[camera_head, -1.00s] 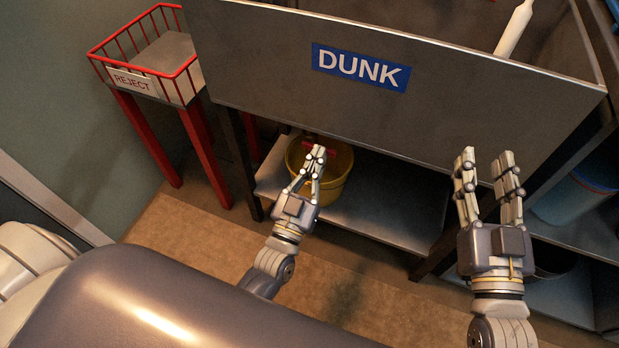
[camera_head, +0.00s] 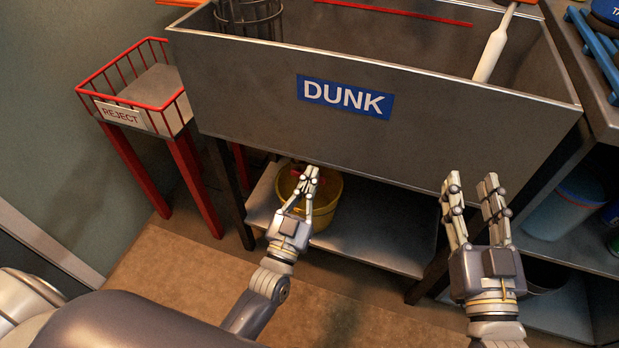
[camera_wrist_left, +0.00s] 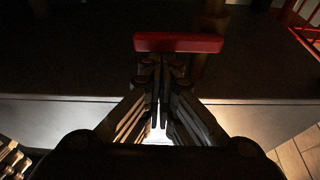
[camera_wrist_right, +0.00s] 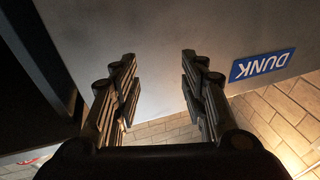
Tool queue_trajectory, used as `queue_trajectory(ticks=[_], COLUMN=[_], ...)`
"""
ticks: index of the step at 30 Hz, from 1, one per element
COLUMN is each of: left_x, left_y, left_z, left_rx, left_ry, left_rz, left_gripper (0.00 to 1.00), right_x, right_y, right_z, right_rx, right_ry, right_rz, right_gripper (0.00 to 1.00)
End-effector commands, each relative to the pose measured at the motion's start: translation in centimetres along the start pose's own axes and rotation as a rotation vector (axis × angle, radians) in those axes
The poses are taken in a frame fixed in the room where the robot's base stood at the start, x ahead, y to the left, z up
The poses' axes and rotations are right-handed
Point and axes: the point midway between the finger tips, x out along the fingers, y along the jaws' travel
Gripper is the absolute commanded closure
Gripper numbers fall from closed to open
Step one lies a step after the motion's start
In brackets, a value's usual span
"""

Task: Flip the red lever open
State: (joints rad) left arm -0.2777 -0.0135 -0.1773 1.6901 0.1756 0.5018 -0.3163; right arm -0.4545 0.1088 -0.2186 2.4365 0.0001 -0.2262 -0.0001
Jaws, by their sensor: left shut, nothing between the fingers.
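The red lever (camera_wrist_left: 180,42) shows as a short horizontal bar in the left wrist view, just ahead of the fingertips of my left gripper (camera_wrist_left: 162,64). Whether they touch cannot be told. In the head view a bit of the red lever (camera_head: 297,172) shows under the sink, beside the fingertips of my left gripper (camera_head: 311,174), above a yellow bucket (camera_head: 328,200). The left gripper is shut and empty. My right gripper (camera_head: 471,184) is open and empty in front of the sink's right part; it also shows open in the right wrist view (camera_wrist_right: 157,62).
The metal sink (camera_head: 230,95) has a blue DUNK label (camera_head: 345,97) on its front. A grey shelf (camera_head: 380,237) lies below it. A red REJECT basket stand (camera_head: 150,118) is at the left. Dark shelving with a blue container (camera_head: 563,208) stands at the right.

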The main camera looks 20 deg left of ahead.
Motion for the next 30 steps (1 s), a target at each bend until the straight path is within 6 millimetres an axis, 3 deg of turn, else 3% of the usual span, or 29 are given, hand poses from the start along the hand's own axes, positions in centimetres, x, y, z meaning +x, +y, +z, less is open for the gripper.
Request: queue_trajectory(ticks=[10, 17, 23, 30], left_x=[-0.1, -0.2, -0.5, -0.9], left_y=[0.1, 0.4, 0.6, 0.7], left_z=[0.3, 0.7, 1.5, 2.7], left_rx=[0.058, 0.158, 0.318, 0.534], left_ry=[-0.001, -0.003, -0.003, -0.002], left_rz=[0.021, 0.057, 0.113, 0.188], left_gripper=[1.00, 1.00, 1.00, 1.00], right_x=[-0.2, -1.1, -3.4, -7.9], right_y=[0.2, 0.7, 1.3, 2.1], right_z=[1.7, 4.6, 8.7, 13.0], right_rx=[-0.003, -0.006, -0.008, -0.007], right_ry=[-0.092, -0.251, -0.489, -0.783], right_rz=[0.005, 0.015, 0.029, 0.048], right_gripper=[0.60, 0.60, 0.60, 0.60])
